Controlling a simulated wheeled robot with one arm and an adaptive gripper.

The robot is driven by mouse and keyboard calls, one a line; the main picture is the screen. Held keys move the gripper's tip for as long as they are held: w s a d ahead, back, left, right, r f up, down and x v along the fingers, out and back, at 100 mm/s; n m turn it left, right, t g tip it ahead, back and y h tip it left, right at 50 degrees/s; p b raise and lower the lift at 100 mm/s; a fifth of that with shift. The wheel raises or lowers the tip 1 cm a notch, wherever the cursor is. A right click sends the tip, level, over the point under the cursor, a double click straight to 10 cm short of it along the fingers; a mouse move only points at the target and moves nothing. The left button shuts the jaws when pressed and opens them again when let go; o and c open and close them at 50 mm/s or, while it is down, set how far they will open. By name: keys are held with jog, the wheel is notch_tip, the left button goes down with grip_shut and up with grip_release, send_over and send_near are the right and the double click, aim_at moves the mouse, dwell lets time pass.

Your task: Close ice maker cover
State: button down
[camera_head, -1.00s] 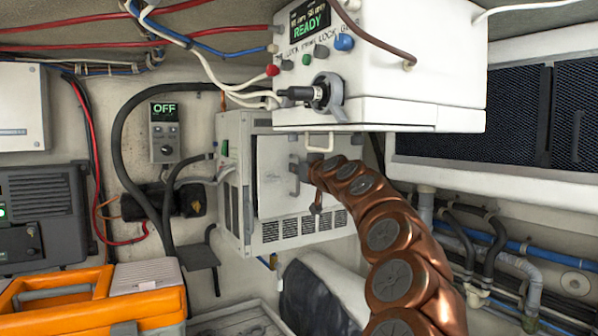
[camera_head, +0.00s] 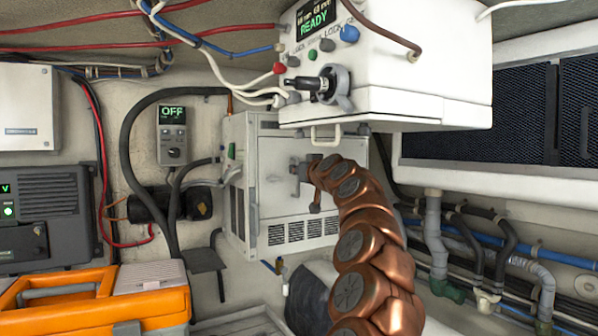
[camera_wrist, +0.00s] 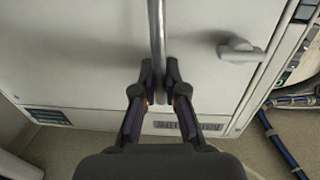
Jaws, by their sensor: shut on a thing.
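The ice maker appears to be the grey-white box (camera_head: 238,200) on the back wall. Its flat front cover (camera_head: 275,200) has a vent grille below it, and a dark line runs down its left edge. I cannot tell whether the cover sits flush. My gripper (camera_head: 302,172) is at the cover's front, partly hidden by my copper arm. In the wrist view, my gripper (camera_wrist: 158,72) is shut on a round metal handle bar (camera_wrist: 157,25) in front of the pale cover (camera_wrist: 80,55). A small grey latch (camera_wrist: 240,49) is beside it on the right, apart from my fingers.
A white control unit (camera_head: 400,75) reading READY overhangs the cover's upper right. An orange toolbox (camera_head: 95,300) stands at lower left. A grey controller (camera_head: 172,135) reading OFF and black hoses are left of the box. Pipes (camera_head: 435,240) run at right.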

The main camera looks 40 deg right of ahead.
jog(key=c, duration=1.5)
grip_release()
jog(key=shift+w, duration=0.2)
jog(key=o, duration=0.3)
jog(key=shift+s, duration=0.1)
jog(key=v, duration=1.1)
jog(key=shift+s, duration=0.4)
jog(key=shift+a, duration=0.15)
